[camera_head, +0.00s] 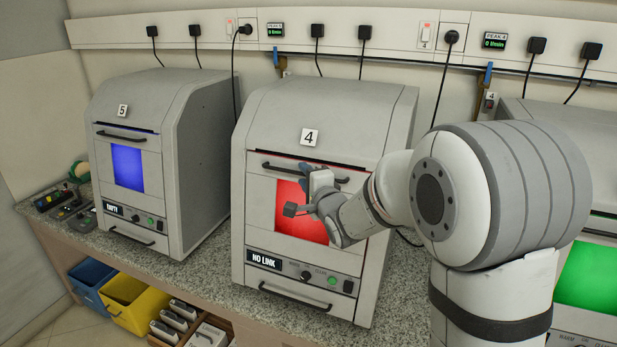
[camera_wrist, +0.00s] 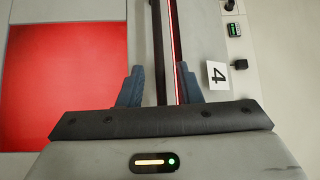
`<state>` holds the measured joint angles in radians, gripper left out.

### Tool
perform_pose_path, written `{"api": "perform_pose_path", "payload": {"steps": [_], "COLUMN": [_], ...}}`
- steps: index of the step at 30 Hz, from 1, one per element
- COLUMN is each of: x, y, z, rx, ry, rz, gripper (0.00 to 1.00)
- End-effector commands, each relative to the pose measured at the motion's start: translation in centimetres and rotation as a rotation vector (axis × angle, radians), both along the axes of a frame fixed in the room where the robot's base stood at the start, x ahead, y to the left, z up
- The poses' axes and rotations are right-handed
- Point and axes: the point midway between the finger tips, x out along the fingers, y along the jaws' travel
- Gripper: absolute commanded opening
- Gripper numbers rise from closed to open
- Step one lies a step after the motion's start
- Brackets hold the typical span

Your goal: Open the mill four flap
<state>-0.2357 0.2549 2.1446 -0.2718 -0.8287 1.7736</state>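Mill four is the grey box marked with a "4" card (camera_head: 309,137); the card also shows in the wrist view (camera_wrist: 217,75). Its front flap (camera_head: 262,196) has a glowing red window (camera_head: 290,208), seen at the left in the wrist view (camera_wrist: 65,65). A dark bar handle (camera_head: 283,168) runs along the flap's top, just below a dark slot with a red glow. My gripper (camera_head: 320,174) is in front of the handle's right part. In the wrist view, its fingers (camera_wrist: 160,75) are apart, with the handle bar (camera_wrist: 158,35) between them. Contact cannot be told. The flap looks closed.
Mill five (camera_head: 125,165), with a blue window, stands to the left. Another mill with a green window (camera_head: 590,275) is at the right. A granite counter (camera_head: 215,255) lies beneath. Blue (camera_head: 92,278) and yellow (camera_head: 135,305) bins sit below at the left.

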Motion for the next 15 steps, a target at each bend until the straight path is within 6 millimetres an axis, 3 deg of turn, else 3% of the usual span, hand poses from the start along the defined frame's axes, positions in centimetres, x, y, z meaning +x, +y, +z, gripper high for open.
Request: {"api": "perform_pose_path", "payload": {"steps": [12,15], "x": [-0.05,-0.06], "y": [0.04,0.05], "z": [-0.01,-0.02], "rx": [0.000,0.000], "ry": [0.000,0.001], "rz": [0.001,0.001], "gripper": [0.01,0.00]}}
